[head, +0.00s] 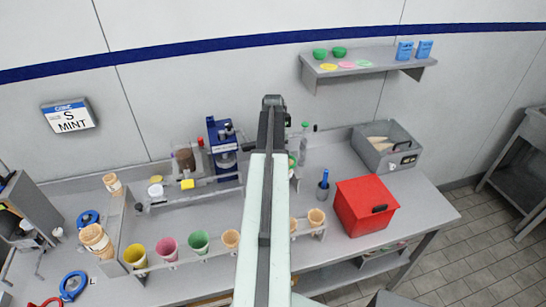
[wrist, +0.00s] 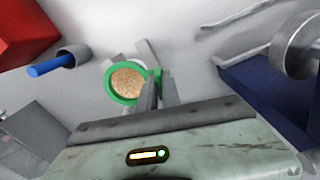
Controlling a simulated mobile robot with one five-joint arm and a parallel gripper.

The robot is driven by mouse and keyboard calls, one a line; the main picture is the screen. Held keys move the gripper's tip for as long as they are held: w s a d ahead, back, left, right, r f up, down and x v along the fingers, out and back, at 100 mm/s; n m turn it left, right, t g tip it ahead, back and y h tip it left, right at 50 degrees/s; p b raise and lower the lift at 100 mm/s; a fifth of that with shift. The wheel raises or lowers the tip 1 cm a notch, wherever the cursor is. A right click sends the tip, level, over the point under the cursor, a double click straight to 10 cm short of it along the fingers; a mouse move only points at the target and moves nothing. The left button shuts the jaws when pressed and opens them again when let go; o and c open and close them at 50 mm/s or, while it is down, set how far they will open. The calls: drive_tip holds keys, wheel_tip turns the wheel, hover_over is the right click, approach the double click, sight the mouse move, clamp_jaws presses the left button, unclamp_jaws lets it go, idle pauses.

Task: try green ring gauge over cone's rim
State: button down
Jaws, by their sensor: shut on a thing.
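The green ring gauge (wrist: 109,88) is in the wrist view, with my gripper (wrist: 158,88) shut on its right edge. Inside the ring shows the round tan, grainy cone top (wrist: 127,82). The ring encircles it in this view; I cannot tell whether it rests on the rim or is held just above. In the head view my arm hides the gripper and most of this spot; only a bit of green (head: 292,160) shows at the arm's right.
A red box (head: 367,206) and a grey cup with a blue handle (head: 323,190) stand right of my arm. A rack holds several cones and coloured cups (head: 198,242) in front. A blue machine (head: 223,145) stands behind left. A wall shelf (head: 350,68) holds bowls and discs.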

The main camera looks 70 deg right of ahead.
drive_tip(key=c, duration=1.5)
unclamp_jaws()
drive_tip(key=shift+o, duration=0.2)
wheel_tip(320, 180, up, 8)
drive_tip(key=p, duration=0.8)
drive_tip(key=shift+f, duration=0.1)
